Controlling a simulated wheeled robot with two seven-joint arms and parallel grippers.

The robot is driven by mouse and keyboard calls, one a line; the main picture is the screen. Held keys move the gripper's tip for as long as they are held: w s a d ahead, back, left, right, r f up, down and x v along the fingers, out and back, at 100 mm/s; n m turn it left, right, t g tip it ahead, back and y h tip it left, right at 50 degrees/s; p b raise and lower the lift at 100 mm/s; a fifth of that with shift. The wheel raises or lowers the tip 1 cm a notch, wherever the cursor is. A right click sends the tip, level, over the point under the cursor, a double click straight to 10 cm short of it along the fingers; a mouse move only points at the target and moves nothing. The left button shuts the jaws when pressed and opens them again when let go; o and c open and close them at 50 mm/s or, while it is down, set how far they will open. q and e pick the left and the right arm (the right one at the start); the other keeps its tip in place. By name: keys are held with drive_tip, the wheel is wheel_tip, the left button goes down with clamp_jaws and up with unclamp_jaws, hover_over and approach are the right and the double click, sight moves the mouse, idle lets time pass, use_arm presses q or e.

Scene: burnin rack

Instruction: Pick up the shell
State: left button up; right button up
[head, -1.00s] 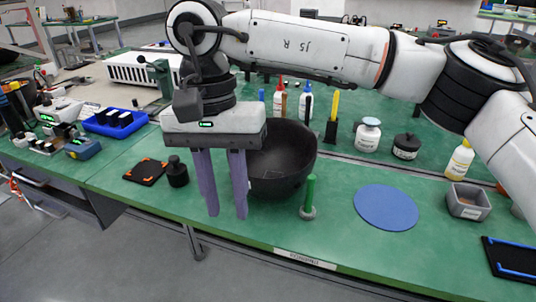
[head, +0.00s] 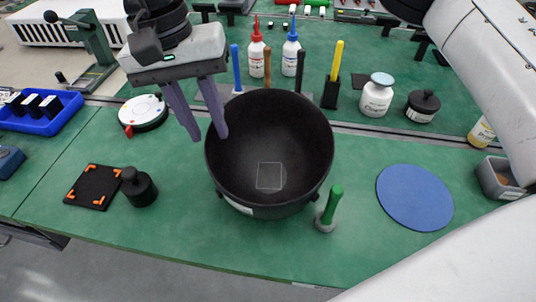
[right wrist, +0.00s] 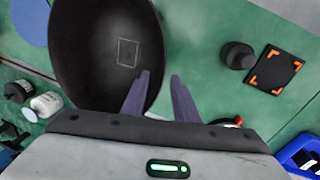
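The shell appears to be the large black bowl (head: 262,185), open side up, on the green bench in the middle of the head view; a pale square outline shows inside it. It also fills the upper left of the right wrist view (right wrist: 90,55). My right gripper (head: 209,137) is open and empty, fingers pointing down at the shell's left rim. In the right wrist view my right gripper (right wrist: 159,75) has one finger over the shell and the other outside its rim. I cannot tell whether they touch it. My left gripper is not in view.
A green-handled tool (head: 328,212) stands close to the shell's right. A blue disc (head: 414,197) lies further right. A black weight (head: 139,187) and a black orange-cornered pad (head: 94,187) are left. A round white device (head: 143,112) and several bottles stand behind.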

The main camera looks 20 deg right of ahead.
sight(221, 160)
drive_tip(key=f, duration=0.5)
drive_tip(key=shift+s+d+f, duration=0.25)
drive_tip(key=shift+d+f, duration=0.05)
drive_tip(key=shift+d, duration=0.05)
clamp_jaws()
